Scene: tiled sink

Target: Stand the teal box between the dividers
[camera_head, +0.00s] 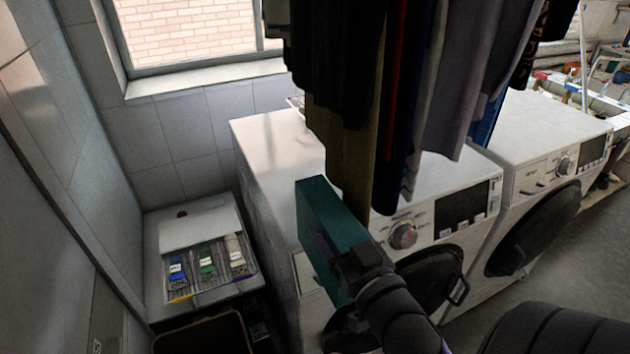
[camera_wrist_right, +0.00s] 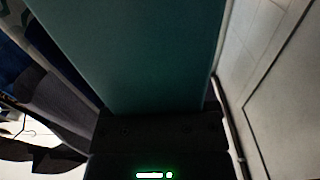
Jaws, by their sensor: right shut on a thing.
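The teal box (camera_head: 335,222) is in the middle of the head view, held up in the air in front of the washing machines. My right gripper (camera_head: 352,262) is shut on its lower part. In the right wrist view the teal box (camera_wrist_right: 130,55) fills the upper middle, above the dark gripper (camera_wrist_right: 160,130). A wire rack with dividers (camera_head: 192,292) sits on a white surface at the lower left, apart from the box. Blue, green and white items stand in its slots. Which slot is free is too small to tell. My left gripper is not in view.
Washing machines (camera_head: 265,165) stand behind and right of the box. Dark clothes (camera_head: 345,130) hang close above it. A tiled wall (camera_head: 165,140) and window bound the back left. A dark-rimmed container (camera_head: 205,335) is below the rack. Open air lies between box and rack.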

